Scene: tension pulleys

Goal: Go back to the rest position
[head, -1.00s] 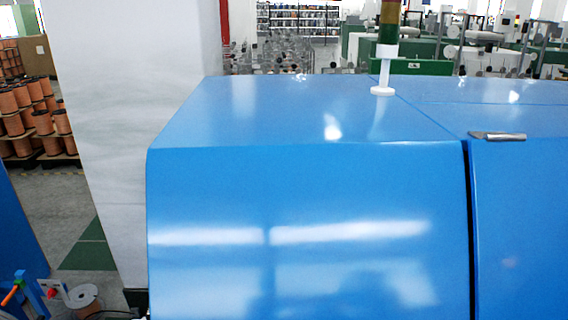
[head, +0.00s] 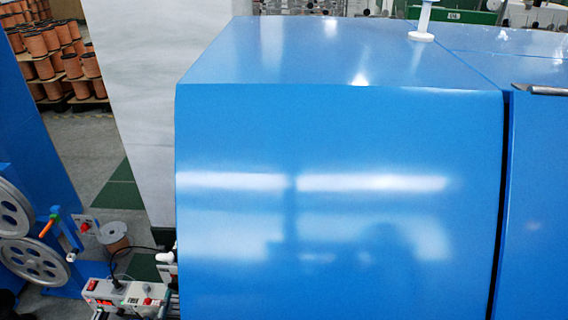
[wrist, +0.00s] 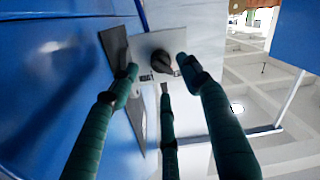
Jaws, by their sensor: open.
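My gripper (wrist: 160,80) shows in the wrist view with several dark green fingers. They are spread apart and nothing is between them. Beyond the fingertips is a light metal plate with a black knob (wrist: 162,62), beside a blue panel (wrist: 60,70). I cannot tell whether any finger touches the plate. My gripper is not in the head view.
A large blue cabinet (head: 340,140) fills most of the head view. At the left are grey pulley wheels (head: 33,260) on a blue stand, a wire spool (head: 114,238) and a control box (head: 125,296). Copper-coloured spools (head: 50,50) stand on pallets behind, with open floor (head: 90,140) between.

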